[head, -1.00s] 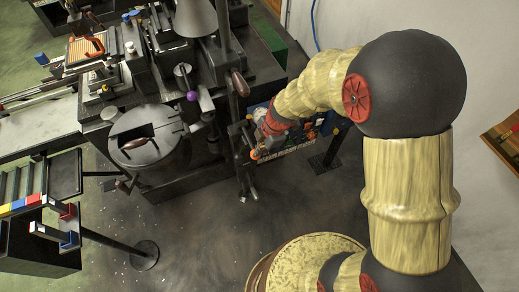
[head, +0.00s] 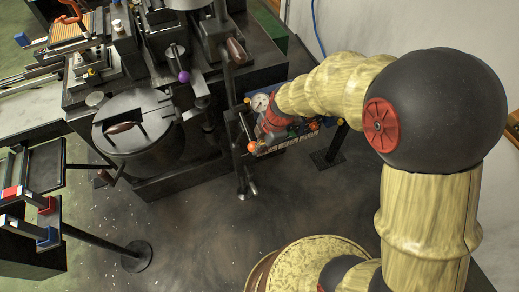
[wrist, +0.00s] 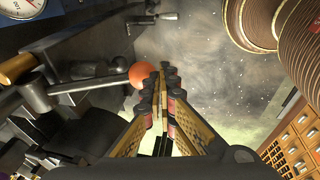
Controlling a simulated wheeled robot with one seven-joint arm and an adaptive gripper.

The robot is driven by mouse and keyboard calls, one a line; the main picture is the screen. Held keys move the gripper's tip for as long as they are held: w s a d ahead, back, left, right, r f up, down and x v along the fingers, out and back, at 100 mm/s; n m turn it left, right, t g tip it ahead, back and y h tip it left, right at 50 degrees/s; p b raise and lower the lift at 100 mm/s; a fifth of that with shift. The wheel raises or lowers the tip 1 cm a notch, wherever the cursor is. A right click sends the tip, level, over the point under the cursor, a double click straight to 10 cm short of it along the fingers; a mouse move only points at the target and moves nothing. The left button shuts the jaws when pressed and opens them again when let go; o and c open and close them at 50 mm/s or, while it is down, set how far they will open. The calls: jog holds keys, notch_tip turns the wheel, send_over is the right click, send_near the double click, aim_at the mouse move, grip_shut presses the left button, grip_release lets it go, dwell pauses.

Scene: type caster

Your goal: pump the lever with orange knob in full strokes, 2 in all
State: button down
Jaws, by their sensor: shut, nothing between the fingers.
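My gripper (wrist: 168,72) is shut and empty. Its fingertips appear just right of the knob, close to it; I cannot tell whether they touch. In the head view, an orange ball (head: 251,147) shows at the lower left of the panel below my arm. My fingers are mostly hidden there by my wrist.
A round gauge (head: 260,102) sits beside my wrist. A purple knob (head: 184,77) and a lidded pot (head: 135,128) are on the machine to the left. Open floor (head: 200,235) lies in front.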

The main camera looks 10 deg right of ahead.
jog(key=shift+d+b+x, duration=0.2)
jog(key=shift+b+x, duration=0.65)
jog(key=shift+f, duration=0.15)
jog(key=shift+w, duration=0.2)
